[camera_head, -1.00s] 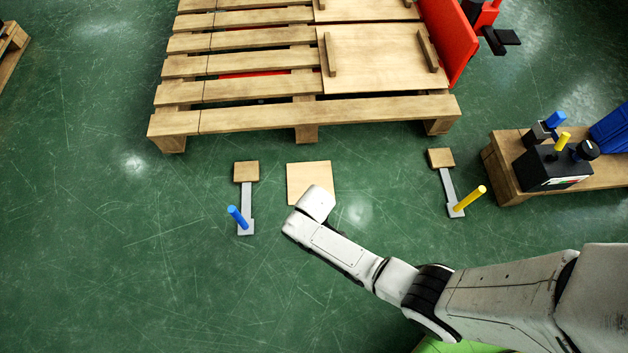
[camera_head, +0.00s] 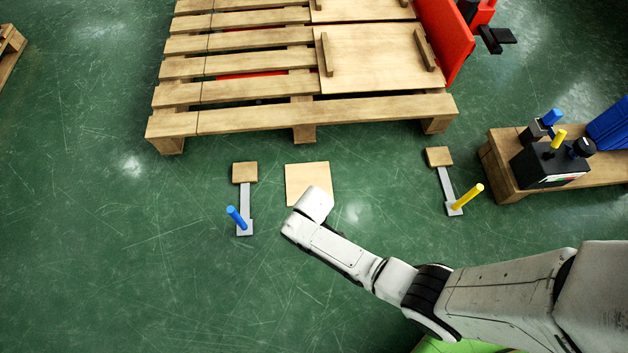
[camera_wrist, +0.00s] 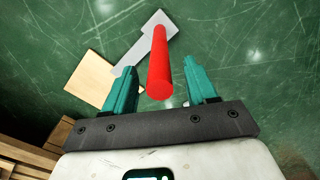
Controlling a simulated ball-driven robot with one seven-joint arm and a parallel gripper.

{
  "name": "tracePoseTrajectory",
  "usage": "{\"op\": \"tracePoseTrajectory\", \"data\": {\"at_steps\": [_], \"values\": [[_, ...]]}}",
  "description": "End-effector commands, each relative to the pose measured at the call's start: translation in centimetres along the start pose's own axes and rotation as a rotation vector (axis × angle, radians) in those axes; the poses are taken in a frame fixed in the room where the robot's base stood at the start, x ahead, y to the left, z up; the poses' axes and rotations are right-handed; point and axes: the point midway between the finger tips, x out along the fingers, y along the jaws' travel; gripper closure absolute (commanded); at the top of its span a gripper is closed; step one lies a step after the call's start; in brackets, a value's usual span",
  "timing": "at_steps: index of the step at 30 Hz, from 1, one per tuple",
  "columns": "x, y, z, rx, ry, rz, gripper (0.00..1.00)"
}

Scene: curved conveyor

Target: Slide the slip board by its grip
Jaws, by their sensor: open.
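A pale square wooden board (camera_head: 302,184) lies on the green floor, partly behind my forearm's end. In the wrist view the board (camera_wrist: 90,78) joins a grey bar (camera_wrist: 138,50) with a red upright grip (camera_wrist: 158,70). My gripper (camera_wrist: 162,68) is open, with one teal finger on each side of the red grip. I cannot tell whether a finger touches it. In the head view the red grip and my fingers are hidden by my arm.
A similar piece with a blue grip (camera_head: 237,217) lies to the left, another with a yellow grip (camera_head: 467,197) to the right. A wooden pallet (camera_head: 345,112) stands behind. A black control box (camera_head: 548,168) sits at right. Floor at left is clear.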

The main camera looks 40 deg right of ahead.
Motion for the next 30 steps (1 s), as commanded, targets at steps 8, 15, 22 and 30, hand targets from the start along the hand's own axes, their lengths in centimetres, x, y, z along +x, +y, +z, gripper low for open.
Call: {"op": "tracePoseTrajectory", "data": {"at_steps": [8, 15, 22, 30], "values": [[-4.1, 0.0, 0.0, 0.0, 0.002, 0.0, 0.43], [-8.5, 0.0, 0.0, 0.0, 0.002, 0.0, 0.43], [-10.6, 0.0, 0.0, 0.0, 0.0, 0.0, 0.43], [-10.7, 0.0, 0.0, 0.0, -0.001, 0.0, 0.43]]}}
